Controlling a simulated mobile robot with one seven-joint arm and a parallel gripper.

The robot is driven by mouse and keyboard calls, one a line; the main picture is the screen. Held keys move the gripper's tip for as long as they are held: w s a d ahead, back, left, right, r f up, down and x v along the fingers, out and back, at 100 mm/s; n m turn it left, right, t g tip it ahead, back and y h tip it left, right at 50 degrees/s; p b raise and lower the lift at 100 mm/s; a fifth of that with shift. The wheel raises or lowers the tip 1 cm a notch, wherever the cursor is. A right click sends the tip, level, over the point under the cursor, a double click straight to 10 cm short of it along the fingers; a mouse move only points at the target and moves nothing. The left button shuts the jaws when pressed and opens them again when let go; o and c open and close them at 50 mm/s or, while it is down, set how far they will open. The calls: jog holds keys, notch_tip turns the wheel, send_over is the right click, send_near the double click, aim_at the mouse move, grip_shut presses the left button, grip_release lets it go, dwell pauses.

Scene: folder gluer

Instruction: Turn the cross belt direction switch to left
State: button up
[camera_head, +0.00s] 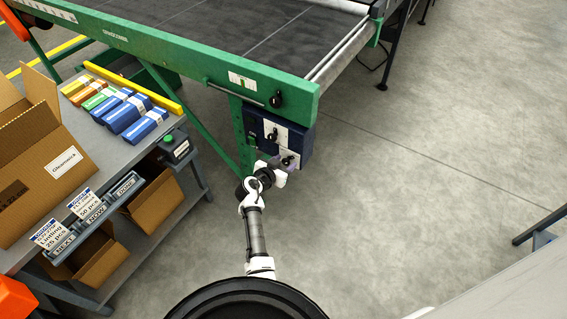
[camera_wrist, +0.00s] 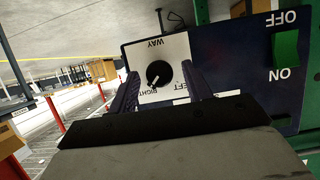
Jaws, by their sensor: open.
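The cross belt direction switch (camera_wrist: 158,74) is a round black knob on a white plate marked WAY, RIGHT and LEFT, upside down in the wrist view. Its white mark points toward RIGHT. The plate is on a dark blue control panel (camera_wrist: 235,60), which in the head view (camera_head: 301,138) hangs under the green conveyor frame. My gripper (camera_wrist: 161,70) is open, with one finger on each side of the knob. I cannot tell whether the fingers touch it. The LEFT label is partly hidden by my gripper. In the head view my gripper (camera_head: 281,166) is at the panel's lower part.
A green OFF/ON rocker (camera_wrist: 287,48) is beside the plate. Another black knob (camera_head: 275,100) is on the green conveyor frame (camera_head: 215,70) above. A grey table (camera_head: 150,150) with boxes and cartons stands at left. The floor (camera_head: 410,150) at right is clear.

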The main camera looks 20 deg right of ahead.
jog(key=c, duration=0.9)
jog(key=shift+c, duration=0.2)
jog(key=n+b, duration=0.1)
jog(key=b, duration=0.1)
jog(key=n+g+h+b, duration=0.1)
jog(key=shift+w+a+f+b, duration=0.15)
jog(key=shift+f+b, duration=0.1)
jog(key=shift+b, duration=0.1)
jog(key=n+g+h+b, duration=0.1)
jog(key=n+b, duration=0.1)
jog(key=n+g+h+b, duration=0.1)
jog(key=n+b, duration=0.1)
jog(key=shift+w+a+f, duration=0.1)
jog(key=shift+w, duration=0.05)
jog(key=n+h+b, duration=0.1)
jog(key=n, duration=0.1)
jog(key=n+b, duration=0.1)
jog(key=shift+a+f+n+g+h, duration=0.1)
jog(key=shift+n+g+h, duration=0.2)
jog(key=shift+n+h, duration=0.1)
jog(key=n+h+b, duration=0.1)
jog(key=n+b, duration=0.1)
jog(key=n, duration=0.1)
jog(key=shift+h, duration=0.3)
jog(key=shift+n, duration=0.4)
